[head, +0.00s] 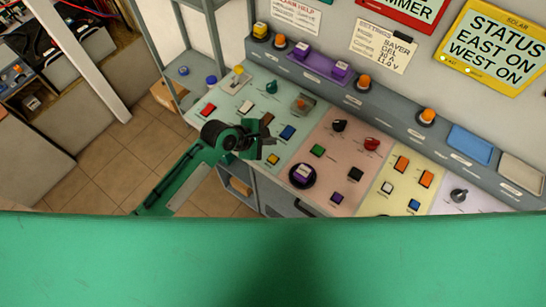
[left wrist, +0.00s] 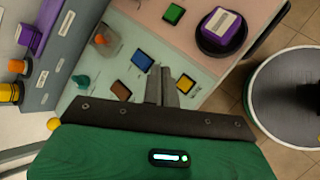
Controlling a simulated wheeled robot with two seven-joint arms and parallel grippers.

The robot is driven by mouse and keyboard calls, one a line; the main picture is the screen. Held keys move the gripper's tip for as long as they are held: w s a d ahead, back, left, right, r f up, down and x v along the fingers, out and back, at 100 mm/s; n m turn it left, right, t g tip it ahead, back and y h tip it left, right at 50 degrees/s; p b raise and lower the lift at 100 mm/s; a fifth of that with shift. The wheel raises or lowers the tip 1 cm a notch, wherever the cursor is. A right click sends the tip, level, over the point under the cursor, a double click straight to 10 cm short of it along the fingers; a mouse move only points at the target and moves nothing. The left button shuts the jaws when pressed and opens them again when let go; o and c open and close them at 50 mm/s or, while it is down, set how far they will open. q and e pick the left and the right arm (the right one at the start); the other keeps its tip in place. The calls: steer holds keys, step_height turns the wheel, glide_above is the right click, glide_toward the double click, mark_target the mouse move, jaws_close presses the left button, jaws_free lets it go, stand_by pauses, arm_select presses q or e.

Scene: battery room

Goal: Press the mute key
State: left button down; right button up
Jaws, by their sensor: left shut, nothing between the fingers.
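A sloped panel carries several keys; their labels are too small to read, so I cannot tell which is the mute key. On its pale green section (head: 228,122) are a blue key (head: 287,132), a yellow key (head: 272,159), a brown key (head: 267,118), a white key (head: 246,106) and a red key (head: 207,108). My left gripper (head: 270,147) is shut and empty over this section. In the left wrist view its fingertips (left wrist: 161,84) appear between the blue key (left wrist: 142,60) and the yellow key (left wrist: 186,84), with the brown key (left wrist: 121,90) to the left. Contact cannot be told.
The pink section holds a large purple button (head: 302,175), a green key (head: 317,151) and black and red knobs. An orange-topped control (head: 302,103) and a teal knob (head: 272,87) stand up from the green section. A grey ledge (head: 395,110) with several buttons runs behind.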

arm_select(q)
steer(key=b, duration=0.5)
glide_above(270, 160)
step_height(270, 160, down, 6)
steer(key=shift+f, duration=1.05)
stand_by(0.9)
steer(key=shift+f, duration=0.15)
steer(key=shift+f, duration=0.25)
steer(key=shift+f, duration=0.2)
stand_by(0.4)
